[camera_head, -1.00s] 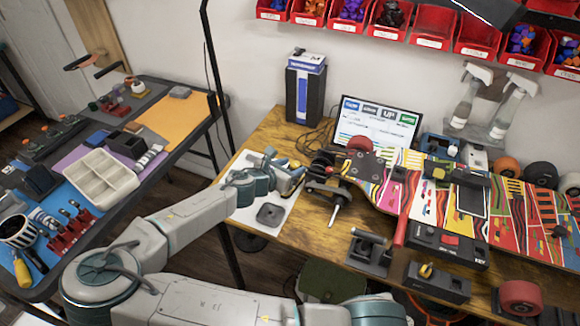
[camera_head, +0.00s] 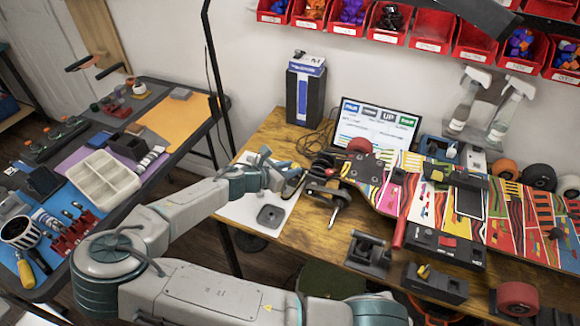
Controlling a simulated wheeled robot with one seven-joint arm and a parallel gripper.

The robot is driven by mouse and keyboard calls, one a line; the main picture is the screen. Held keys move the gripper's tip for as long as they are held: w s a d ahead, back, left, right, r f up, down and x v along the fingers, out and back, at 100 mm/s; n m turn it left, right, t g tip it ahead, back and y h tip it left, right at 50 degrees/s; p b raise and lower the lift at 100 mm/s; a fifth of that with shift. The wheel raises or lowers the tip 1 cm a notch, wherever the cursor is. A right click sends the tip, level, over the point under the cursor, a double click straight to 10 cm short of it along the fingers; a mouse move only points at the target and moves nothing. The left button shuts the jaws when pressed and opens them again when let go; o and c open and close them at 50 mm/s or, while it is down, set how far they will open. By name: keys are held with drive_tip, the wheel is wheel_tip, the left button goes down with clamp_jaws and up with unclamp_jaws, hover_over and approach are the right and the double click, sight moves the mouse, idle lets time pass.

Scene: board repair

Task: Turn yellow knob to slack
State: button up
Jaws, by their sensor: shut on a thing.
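A small yellow knob (camera_head: 424,271) sits on top of a dark box (camera_head: 452,285) near the front edge of the wooden table, right of centre. My gripper (camera_head: 335,196) is well to the left of the knob, above the table by the left end of the colourful skateboard deck. It appears shut on a thin tool (camera_head: 334,216) with a pale shaft pointing down. The fingers are small and dark, so the grip is partly hidden. Nothing of mine touches the yellow knob. Its exact setting is too small to read.
A dark metal truck piece (camera_head: 369,250) stands between my gripper and the knob box. A black box with a red switch (camera_head: 447,242) lies behind the knob box. A red wheel (camera_head: 519,298) is to its right. The deck (camera_head: 400,205) fills the table's middle.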

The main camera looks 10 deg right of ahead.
drive_tip(key=m+g, duration=0.1)
drive_tip(key=g, duration=0.1)
drive_tip(key=w+m+g+h+p, duration=0.1)
drive_tip(key=m, duration=0.1)
drive_tip(key=shift+a+r+m+g, duration=0.1)
drive_tip(key=shift+m+g, duration=0.2)
drive_tip(key=shift+g, duration=0.1)
drive_tip(key=m+g, duration=0.1)
drive_tip(key=g, duration=0.1)
drive_tip(key=m+g+b, duration=0.1)
drive_tip(key=m+g, duration=0.1)
drive_tip(key=shift+w+m, duration=0.3)
drive_tip(key=shift+w, duration=0.05)
drive_tip(key=m+g, duration=0.1)
drive_tip(key=m+g+y+b, duration=0.1)
drive_tip(key=m+g, duration=0.1)
drive_tip(key=m+g+b, duration=0.1)
drive_tip(key=g, duration=0.1)
drive_tip(key=shift+w+d+m, duration=0.2)
drive_tip(key=shift+w+m, duration=0.1)
drive_tip(key=shift+w, duration=0.1)
drive_tip(key=shift+w+d+m+g+y, duration=0.1)
drive_tip(key=shift+m+g+y, duration=0.7)
drive_tip(key=shift+m+g, duration=0.15)
drive_tip(key=shift+w+d+m+g+y, duration=0.1)
drive_tip(key=shift+m+g+y, duration=0.75)
drive_tip(key=shift+m, duration=0.1)
drive_tip(key=o, duration=1)
drive_tip(key=shift+g, duration=0.3)
